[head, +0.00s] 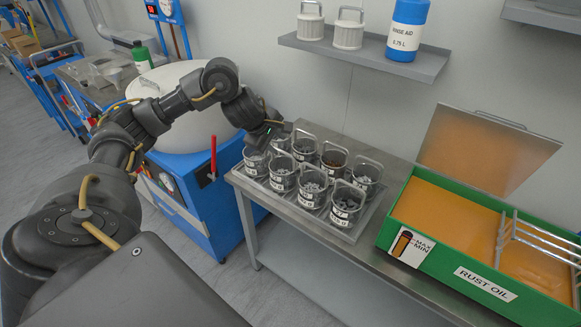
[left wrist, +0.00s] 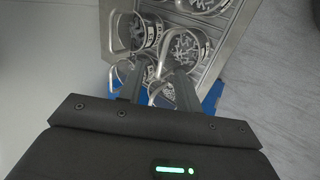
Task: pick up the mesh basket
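Several wire mesh baskets with upright loop handles and white labels stand in rows in a metal tray (head: 352,232) on the table. Most hold grey metal parts, as in the front basket (head: 346,203); one basket (head: 334,160) at the back has brownish contents. My left gripper (head: 268,142) is over the far left end of the tray, close to the handles there. In the left wrist view its two fingers (left wrist: 159,82) are apart, with basket handles and rims close around them. I cannot tell whether a handle lies between the fingers. My right gripper is not in view.
A green rust oil tank (head: 462,275) with a raised lid (head: 488,150) stands right of the tray. A blue machine with a white round drum (head: 190,100) is to the left. A wall shelf (head: 365,55) above holds two mesh cylinders and a blue rinse aid bottle (head: 408,30).

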